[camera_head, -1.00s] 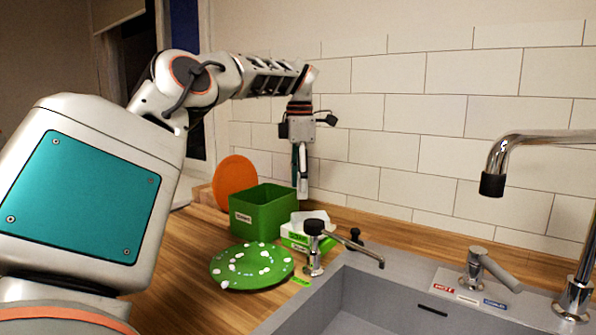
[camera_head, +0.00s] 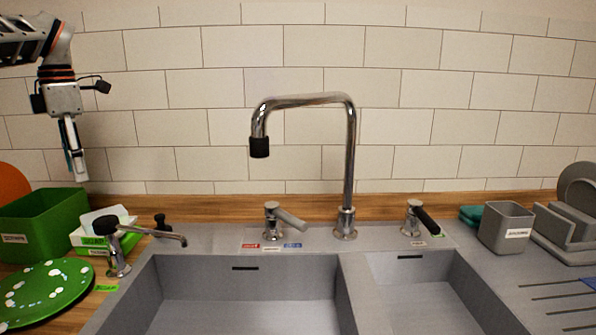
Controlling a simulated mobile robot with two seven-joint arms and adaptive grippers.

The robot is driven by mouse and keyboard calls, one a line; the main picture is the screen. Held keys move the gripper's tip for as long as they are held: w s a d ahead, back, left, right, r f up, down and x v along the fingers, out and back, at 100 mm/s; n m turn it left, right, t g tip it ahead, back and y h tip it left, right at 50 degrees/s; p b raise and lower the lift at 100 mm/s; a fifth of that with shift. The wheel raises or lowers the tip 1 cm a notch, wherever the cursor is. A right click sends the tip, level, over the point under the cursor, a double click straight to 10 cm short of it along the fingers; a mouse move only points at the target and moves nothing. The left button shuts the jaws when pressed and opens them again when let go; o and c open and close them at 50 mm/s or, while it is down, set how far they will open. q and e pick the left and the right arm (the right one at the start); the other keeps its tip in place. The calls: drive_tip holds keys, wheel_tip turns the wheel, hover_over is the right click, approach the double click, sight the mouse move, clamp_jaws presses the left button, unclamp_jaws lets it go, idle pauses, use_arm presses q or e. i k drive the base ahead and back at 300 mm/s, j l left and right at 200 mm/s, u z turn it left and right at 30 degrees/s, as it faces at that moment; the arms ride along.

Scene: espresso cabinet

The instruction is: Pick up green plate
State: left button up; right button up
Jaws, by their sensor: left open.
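The green plate (camera_head: 44,291) with white spots lies on the wooden counter at the lower left, partly cut off by the picture's left edge. My left gripper (camera_head: 78,172) hangs pointing down at the upper left, in front of the tiled wall. It is open and appears empty, above and apart from the green box and the plate. My right gripper is not in view.
A green box (camera_head: 45,227) and a small white-green box (camera_head: 90,240) stand behind the plate. A dispenser (camera_head: 116,247) rises beside the sink (camera_head: 250,295). The tall tap (camera_head: 350,160) stands centrally. A grey cup (camera_head: 506,228) and rack (camera_head: 570,228) are right.

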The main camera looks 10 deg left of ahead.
sight(36, 292)
drive_tip(key=k, duration=1.5)
